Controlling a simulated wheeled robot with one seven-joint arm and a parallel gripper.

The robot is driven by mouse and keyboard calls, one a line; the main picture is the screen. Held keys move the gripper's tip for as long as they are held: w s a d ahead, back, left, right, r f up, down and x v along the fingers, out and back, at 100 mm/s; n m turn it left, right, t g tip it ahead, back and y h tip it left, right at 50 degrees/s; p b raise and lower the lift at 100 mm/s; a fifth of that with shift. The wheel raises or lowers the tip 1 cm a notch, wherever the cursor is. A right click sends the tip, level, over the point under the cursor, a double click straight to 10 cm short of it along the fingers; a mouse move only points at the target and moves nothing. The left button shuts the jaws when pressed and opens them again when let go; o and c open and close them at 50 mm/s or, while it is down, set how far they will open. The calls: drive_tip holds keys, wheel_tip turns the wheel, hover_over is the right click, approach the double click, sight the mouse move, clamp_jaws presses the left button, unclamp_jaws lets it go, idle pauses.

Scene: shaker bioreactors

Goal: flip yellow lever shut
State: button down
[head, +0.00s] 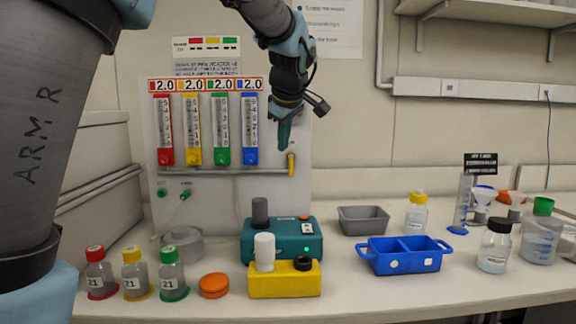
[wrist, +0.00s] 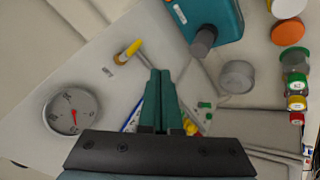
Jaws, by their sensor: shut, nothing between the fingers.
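The yellow lever (head: 291,164) is on the right part of the white flowmeter panel (head: 299,130). In the head view its handle hangs downward from a small brass-coloured fitting. In the wrist view the yellow lever (wrist: 129,50) lies just beyond and to the left of my fingertips. My gripper (head: 284,145) is shut and empty, its green fingers together and pointing down, just above and slightly left of the lever. The shut fingers (wrist: 160,73) also show in the wrist view, with a visible gap to the lever.
Coloured flowmeter tubes (head: 207,130) stand left of my gripper. A round dial gauge (wrist: 72,110) shows in the wrist view. Below are a teal device (head: 262,250), a yellow block (head: 283,283) and a blue tray (head: 404,262). Capped bottles (head: 136,279) stand at the front left.

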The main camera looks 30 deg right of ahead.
sight(291, 166)
drive_tip(key=shift+w+f, duration=0.1)
drive_tip(key=shift+f, duration=0.05)
drive_tip(key=w+d+f+p, duration=0.5)
drive_tip(key=w+f, duration=0.2)
drive_tip(key=shift+w+d+f, duration=0.2)
drive_tip(key=shift+w+f, duration=0.1)
drive_tip(key=shift+f, duration=0.1)
idle(0.4)
